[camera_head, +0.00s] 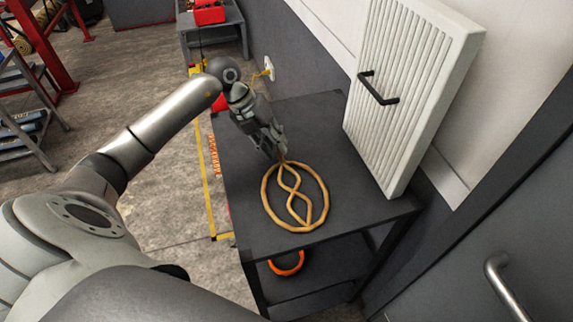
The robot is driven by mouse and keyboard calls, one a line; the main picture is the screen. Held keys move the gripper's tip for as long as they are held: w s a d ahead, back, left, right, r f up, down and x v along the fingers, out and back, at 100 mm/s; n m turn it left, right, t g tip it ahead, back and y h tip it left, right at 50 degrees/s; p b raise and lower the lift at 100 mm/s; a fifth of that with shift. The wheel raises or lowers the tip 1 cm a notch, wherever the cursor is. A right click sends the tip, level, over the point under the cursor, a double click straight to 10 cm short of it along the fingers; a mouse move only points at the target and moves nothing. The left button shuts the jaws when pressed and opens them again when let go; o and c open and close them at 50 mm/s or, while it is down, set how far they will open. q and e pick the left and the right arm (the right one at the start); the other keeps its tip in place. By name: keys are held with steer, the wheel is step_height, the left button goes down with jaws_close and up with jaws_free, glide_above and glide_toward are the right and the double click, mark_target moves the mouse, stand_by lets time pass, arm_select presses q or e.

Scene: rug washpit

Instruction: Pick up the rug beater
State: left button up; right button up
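The rug beater (266,197) is tan, with an oval loop and a twisted inner loop. Its head lies on or just over the dark top of a two-level table (240,214), pointing toward me. My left gripper (277,153) is at the neck of the beater, fingers pointing down. The gripper covers the neck and the handle is hidden. I cannot tell whether the fingers are closed on it or just around it. My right gripper is not in view.
A white ribbed panel (419,85) with a black handle stands on the table's right side. An orange ring (287,266) is on the lower shelf. A red box (209,12) sits on another table behind. A grey metal rack (24,140) stands at left. Floor between is open.

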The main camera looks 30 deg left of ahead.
arm_select(q)
steer(key=shift+x, duration=1.15)
jaws_close()
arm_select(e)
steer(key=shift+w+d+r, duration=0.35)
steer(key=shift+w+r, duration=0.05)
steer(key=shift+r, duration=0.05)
arm_select(q)
steer(key=shift+a, duration=0.1)
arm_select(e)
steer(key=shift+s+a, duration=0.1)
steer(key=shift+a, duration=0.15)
